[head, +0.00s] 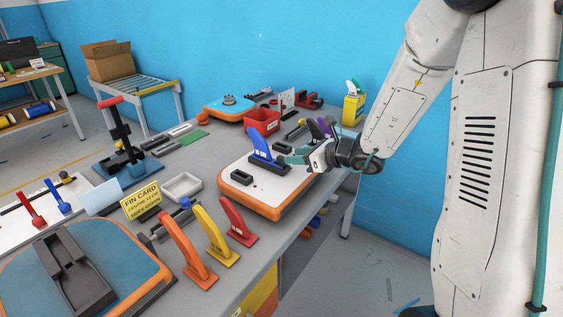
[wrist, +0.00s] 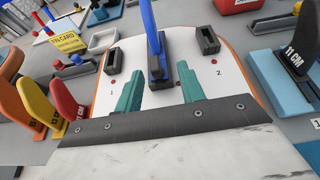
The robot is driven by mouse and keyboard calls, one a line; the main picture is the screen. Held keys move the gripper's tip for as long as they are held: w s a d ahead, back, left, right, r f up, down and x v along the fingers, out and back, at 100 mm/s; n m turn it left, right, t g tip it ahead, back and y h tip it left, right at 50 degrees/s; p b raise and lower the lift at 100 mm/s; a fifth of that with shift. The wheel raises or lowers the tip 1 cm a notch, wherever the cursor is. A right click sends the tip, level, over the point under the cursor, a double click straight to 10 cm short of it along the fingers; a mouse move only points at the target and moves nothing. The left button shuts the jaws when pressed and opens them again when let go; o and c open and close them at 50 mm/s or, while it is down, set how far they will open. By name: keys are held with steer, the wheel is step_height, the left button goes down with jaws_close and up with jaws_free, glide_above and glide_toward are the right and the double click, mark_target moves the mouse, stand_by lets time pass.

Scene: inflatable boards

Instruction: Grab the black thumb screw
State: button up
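My gripper (head: 293,160) is over the white-topped, orange-edged board (head: 236,189). In the wrist view its two teal fingers (wrist: 160,70) are apart with nothing clamped between them. Beyond and between the fingertips, a blue fin (head: 261,144) stands upright in a dark slotted base (wrist: 145,45) on the board. Two small black blocks, the left one (wrist: 112,61) and the right one (wrist: 207,40), sit on either side near red dots marked 1 and 2. I cannot make out a black thumb screw clearly; it may be too small or hidden by the fin.
Orange (head: 187,251), yellow (head: 216,234) and red (head: 238,221) fins stand along the bench's front edge. A yellow fin card (head: 141,201) and a grey tray (head: 181,187) lie to the left. A red bin (head: 262,122) stands behind the board.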

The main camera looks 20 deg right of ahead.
mark_target(282, 157)
steer(key=x, duration=0.5)
steer(key=shift+a+f, duration=0.15)
steer(key=shift+a, duration=0.35)
steer(key=shift+s, duration=0.1)
jaws_close()
